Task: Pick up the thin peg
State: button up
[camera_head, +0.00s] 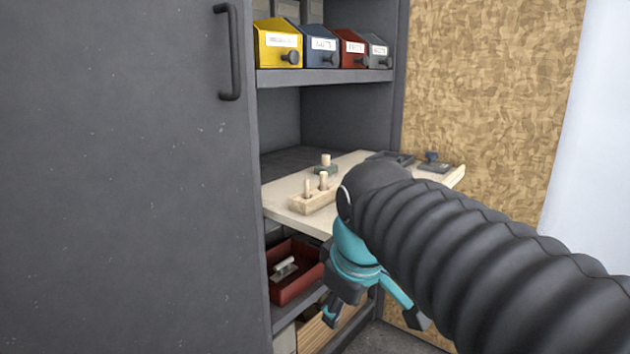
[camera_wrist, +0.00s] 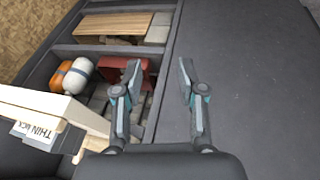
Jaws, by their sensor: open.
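The thin peg (camera_head: 307,187) stands upright at the left end of a pale wooden block (camera_head: 312,204) on a pull-out board, beside a thicker peg (camera_head: 323,179). My gripper (camera_head: 375,318) is open and empty, pointing down in front of the board and below its level, apart from the peg. In the wrist view, my gripper (camera_wrist: 160,68) has its fingers spread with nothing between them. A pale slab with a label starting "THIN" (camera_wrist: 38,132) shows at lower left there; I cannot tell whether the small wooden piece by it is a peg.
The board (camera_head: 285,212) juts from a dark cabinet; another peg on a dark base (camera_head: 325,168) stands behind the block. A red bin (camera_head: 292,272) sits on the shelf below. Several coloured bins line the upper shelf (camera_head: 325,76). A large grey door (camera_head: 130,180) fills the left.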

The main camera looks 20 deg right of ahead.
jog(key=w+r+n+g+p, duration=0.2)
jog(key=w+r+n+p, duration=0.3)
jog(key=w+r+n, duration=0.95)
jog(key=n+g+p, duration=0.2)
jog(key=n+p, duration=0.2)
jog(key=n, duration=0.3)
send_near(307, 180)
jog(key=shift+m+h, duration=0.25)
jog(key=shift+h, duration=0.15)
jog(key=f+b, duration=0.2)
jog(key=f, duration=0.1)
jog(key=f+b, duration=0.1)
jog(key=f, duration=0.3)
jog(key=w+f+b, duration=0.1)
jog(key=f+b, duration=0.1)
jog(key=f, duration=0.1)
jog(key=shift+d+f+b, duration=0.15)
jog(key=shift+b, duration=0.15)
jog(key=shift+c, duration=0.2)
grip_shut()
